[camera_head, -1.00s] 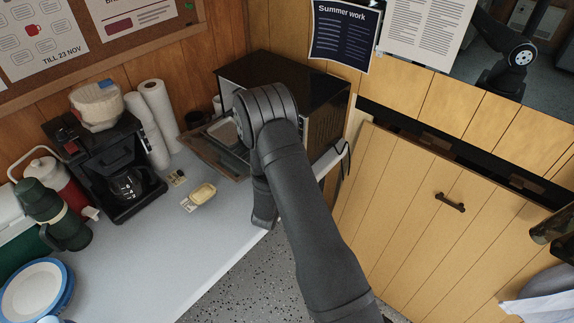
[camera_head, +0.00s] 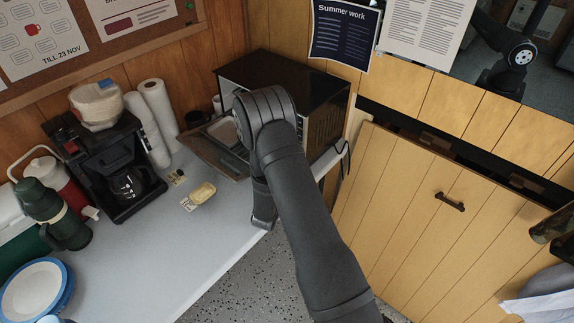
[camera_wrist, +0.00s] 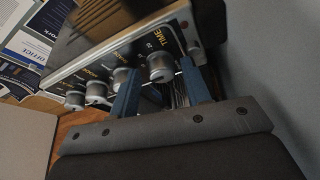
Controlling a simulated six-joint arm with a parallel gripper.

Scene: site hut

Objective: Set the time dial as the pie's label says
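The black countertop oven (camera_head: 300,82) stands at the back of the counter, its door lowered at the front left. In the wrist view its control panel shows a row of silver knobs. The time dial (camera_wrist: 160,68), beside the word "TIME", is nearest. My gripper (camera_wrist: 158,70) has its two blue fingers apart on either side of this dial, with gaps visible; I cannot tell whether either finger touches it. A pale dish (camera_head: 220,131) shows partly at the oven opening, behind my arm; whether it is the pie is unclear. No label is readable. The dial's exact setting is unclear.
A coffee maker (camera_head: 105,165), paper rolls (camera_head: 158,110), a green flask (camera_head: 55,213) and blue-rimmed plates (camera_head: 37,290) stand left. The counter's front edge runs below my arm.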

